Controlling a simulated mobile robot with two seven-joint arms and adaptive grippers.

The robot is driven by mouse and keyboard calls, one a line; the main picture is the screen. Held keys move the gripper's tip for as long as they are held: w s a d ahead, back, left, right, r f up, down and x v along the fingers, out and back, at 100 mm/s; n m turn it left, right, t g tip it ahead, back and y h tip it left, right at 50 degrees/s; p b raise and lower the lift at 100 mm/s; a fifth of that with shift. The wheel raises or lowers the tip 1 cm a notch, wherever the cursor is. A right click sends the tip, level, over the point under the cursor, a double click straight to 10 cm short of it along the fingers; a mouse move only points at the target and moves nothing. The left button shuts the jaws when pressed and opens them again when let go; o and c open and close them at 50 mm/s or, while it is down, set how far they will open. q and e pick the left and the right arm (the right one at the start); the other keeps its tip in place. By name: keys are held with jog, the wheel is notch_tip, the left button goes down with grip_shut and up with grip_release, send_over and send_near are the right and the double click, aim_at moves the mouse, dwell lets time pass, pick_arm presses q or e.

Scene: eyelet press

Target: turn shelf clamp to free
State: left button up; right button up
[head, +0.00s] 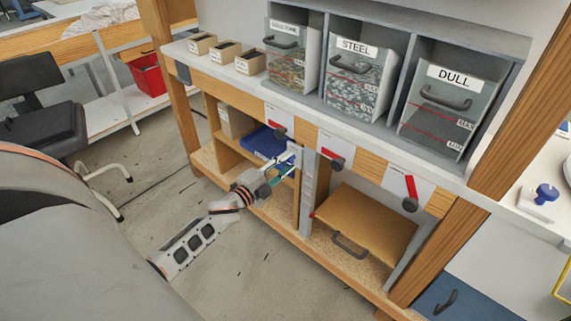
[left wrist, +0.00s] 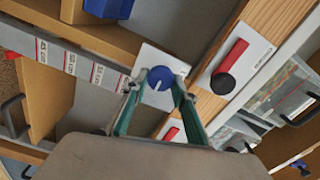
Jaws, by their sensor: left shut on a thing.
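The shelf clamp appears as a round blue knob (left wrist: 160,79) on a white plate (left wrist: 172,60) in the left wrist view. It sits beside a grey upright rail (left wrist: 70,62) that bears several labels. A pale mark shows on the knob; which setting it points to I cannot tell. My left gripper (left wrist: 158,88) has its teal fingers on both sides of the knob and is shut on it. In the head view my left gripper (head: 284,168) reaches in at the grey rail (head: 309,185), and the knob is hard to make out. My right gripper is not in view.
Red levers (head: 279,125) (head: 333,158) (head: 410,191) on white plates line the wooden beam above. Clear bins, including STEEL (head: 353,82) and DULL (head: 448,115), stand over them. A blue bin (head: 262,143) is left of the rail; a handled wooden board (head: 368,222) is right.

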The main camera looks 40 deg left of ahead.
pick_arm(q)
jog(key=o, duration=1.1)
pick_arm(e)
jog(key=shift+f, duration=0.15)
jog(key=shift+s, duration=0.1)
pick_arm(q)
jog(key=shift+s, duration=0.1)
jog(key=s+a, duration=0.1)
jog(key=s, duration=1)
jog(key=shift+s, duration=0.4)
jog(key=s+d+f+n+g+p, duration=0.2)
jog(key=s+d+n+p, duration=0.3)
jog(key=s+d, duration=0.6)
jog(key=s+d+f+n+g+h+p, duration=0.1)
jog(key=s+d+n+g+p, duration=0.4)
jog(key=s+d, duration=0.6)
jog(key=shift+d+f+n+g+p, duration=0.3)
jog(key=shift+d+f+n+p, duration=0.2)
jog(key=shift+d+n, duration=0.35)
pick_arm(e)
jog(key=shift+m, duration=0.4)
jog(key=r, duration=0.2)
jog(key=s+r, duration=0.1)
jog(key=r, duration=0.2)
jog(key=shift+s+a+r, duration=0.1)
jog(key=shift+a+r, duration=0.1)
